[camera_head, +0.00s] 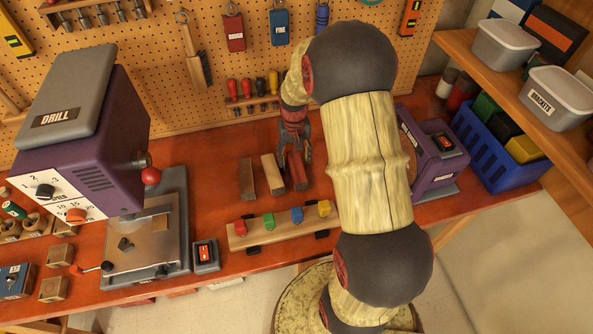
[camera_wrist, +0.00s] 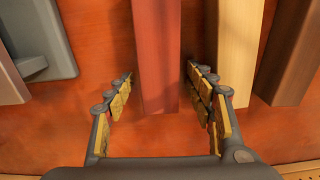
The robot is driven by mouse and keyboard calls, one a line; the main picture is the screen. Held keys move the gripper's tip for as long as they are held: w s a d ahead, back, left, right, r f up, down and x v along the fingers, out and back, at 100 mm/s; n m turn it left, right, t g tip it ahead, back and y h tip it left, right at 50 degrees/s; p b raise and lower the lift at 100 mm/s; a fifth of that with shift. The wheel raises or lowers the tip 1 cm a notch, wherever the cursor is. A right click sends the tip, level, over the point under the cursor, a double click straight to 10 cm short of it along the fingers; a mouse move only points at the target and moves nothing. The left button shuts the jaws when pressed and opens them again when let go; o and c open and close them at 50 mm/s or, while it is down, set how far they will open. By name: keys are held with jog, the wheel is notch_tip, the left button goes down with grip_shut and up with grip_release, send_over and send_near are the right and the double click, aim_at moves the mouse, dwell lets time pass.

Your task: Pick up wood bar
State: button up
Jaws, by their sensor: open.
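Three bars lie side by side on the red-brown bench: a dark brown one (camera_head: 247,178), a pale tan one (camera_head: 272,175) and a reddish one (camera_head: 298,172). Which of them is the wood bar I cannot tell for sure; the pale one looks most like plain wood. My gripper (camera_head: 293,152) is over the reddish bar, open and pointing down. In the wrist view my open fingers (camera_wrist: 160,95) straddle the end of the reddish bar (camera_wrist: 157,45), with visible gaps on both sides. The pale bar (camera_wrist: 238,45) is just right of the fingers, and the dark bar (camera_wrist: 292,60) is further right.
A wooden rail with coloured blocks (camera_head: 267,231) lies in front of the bars. A purple drill machine (camera_head: 90,130) stands left, and a smaller purple machine (camera_head: 433,165) stands right. A blue crate (camera_head: 485,160) is beyond it. Tools hang on the pegboard (camera_head: 155,60) behind.

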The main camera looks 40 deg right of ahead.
jog(key=c, duration=0.3)
jog(key=c, duration=1.1)
jog(key=shift+r, duration=0.1)
